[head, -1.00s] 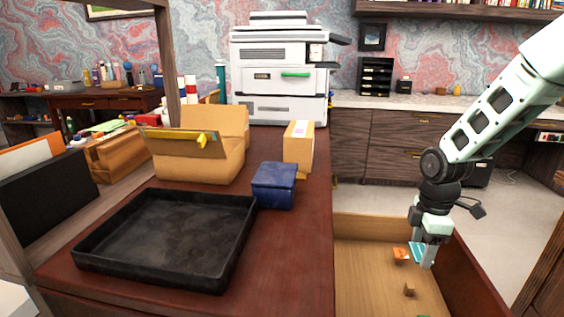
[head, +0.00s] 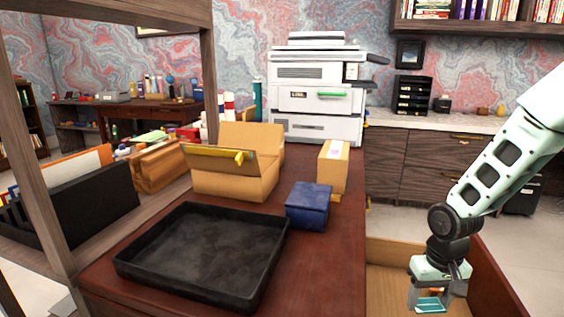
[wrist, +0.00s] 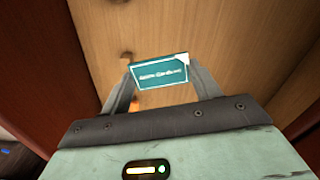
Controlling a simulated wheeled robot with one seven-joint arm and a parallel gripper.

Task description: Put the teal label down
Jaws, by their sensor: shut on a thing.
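The teal label (wrist: 160,72) is a small flat card with white writing and a white corner. My gripper (wrist: 162,82) is shut on it, with one finger at each side of the card in the wrist view. In the head view the label (head: 430,304) shows low between the fingers of my gripper (head: 429,300). It is held over the open wooden drawer (head: 388,283) at the right of the desk. How far it is above the drawer floor I cannot tell.
A black tray (head: 133,266) lies on the red-brown desk (head: 325,268). Behind it are a blue box (head: 308,206), an open cardboard box (head: 225,181) and a tan carton (head: 332,166). An orange thing (wrist: 134,106) shows partly behind my gripper.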

